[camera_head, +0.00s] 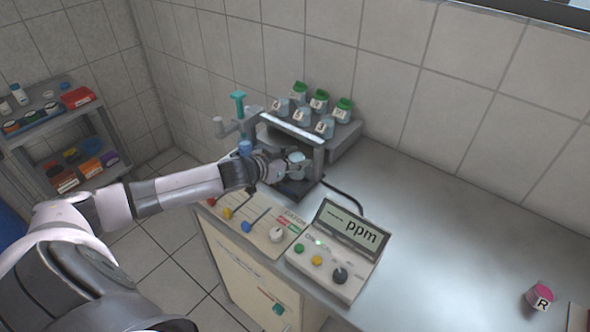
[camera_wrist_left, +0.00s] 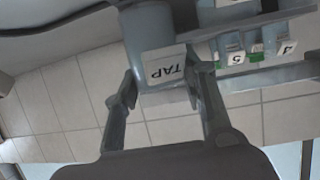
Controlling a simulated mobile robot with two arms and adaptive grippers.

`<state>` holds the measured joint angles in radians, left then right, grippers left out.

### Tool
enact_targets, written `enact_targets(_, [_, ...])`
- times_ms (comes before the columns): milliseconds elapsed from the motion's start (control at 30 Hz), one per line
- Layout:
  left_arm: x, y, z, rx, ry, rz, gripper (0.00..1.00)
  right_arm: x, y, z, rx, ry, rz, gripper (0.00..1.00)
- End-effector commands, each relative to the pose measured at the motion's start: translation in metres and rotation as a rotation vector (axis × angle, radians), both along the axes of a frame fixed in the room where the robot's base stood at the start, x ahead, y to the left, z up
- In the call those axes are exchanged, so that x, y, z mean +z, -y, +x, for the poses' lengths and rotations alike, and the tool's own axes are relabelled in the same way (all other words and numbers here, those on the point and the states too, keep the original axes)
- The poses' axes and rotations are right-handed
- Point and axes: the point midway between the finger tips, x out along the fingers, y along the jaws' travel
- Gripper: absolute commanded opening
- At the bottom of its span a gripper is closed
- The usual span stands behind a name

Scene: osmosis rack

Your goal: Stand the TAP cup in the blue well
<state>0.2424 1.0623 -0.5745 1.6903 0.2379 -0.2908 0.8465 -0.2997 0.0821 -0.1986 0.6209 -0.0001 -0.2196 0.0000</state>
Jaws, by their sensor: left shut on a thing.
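My left gripper (camera_head: 286,168) is shut on the TAP cup, a pale grey-blue cup (camera_head: 296,158), in front of the rack at the back of the bench. In the left wrist view the cup (camera_wrist_left: 146,28) shows its white TAP label, with one finger at each side; its label appears inverted in this camera. The cup is over or at a dark base (camera_head: 298,186); I cannot tell whether it touches. No blue well is clearly seen; a blue part (camera_head: 245,147) shows just behind my wrist. My right gripper is not in view.
The rack (camera_head: 345,135) holds several labelled cups, some with green lids. A teal-handled piece (camera_head: 238,104) stands left of it. A ppm meter (camera_head: 338,250) and a panel with coloured knobs (camera_head: 246,226) sit in front. A pink R cup (camera_head: 540,294) is far right; the bench between is clear.

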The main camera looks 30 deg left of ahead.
Motion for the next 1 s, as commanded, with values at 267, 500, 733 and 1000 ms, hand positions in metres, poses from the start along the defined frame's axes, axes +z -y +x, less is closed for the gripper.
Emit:
enact_targets(267, [-0.038, 0.0, 0.0, 0.001, -0.001, -0.003, 0.13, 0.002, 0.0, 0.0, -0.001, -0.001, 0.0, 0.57])
enact_targets(500, [-0.043, 0.0, 0.0, 0.0, 0.0, 0.0, 0.13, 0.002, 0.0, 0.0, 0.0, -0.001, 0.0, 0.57])
enact_targets(733, [-0.045, 0.0, 0.0, 0.0, -0.001, 0.0, 0.42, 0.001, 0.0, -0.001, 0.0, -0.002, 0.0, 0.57])
enact_targets(1000, [-0.044, 0.0, 0.0, 0.0, -0.001, 0.0, 0.47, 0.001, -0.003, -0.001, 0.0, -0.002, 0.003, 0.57])
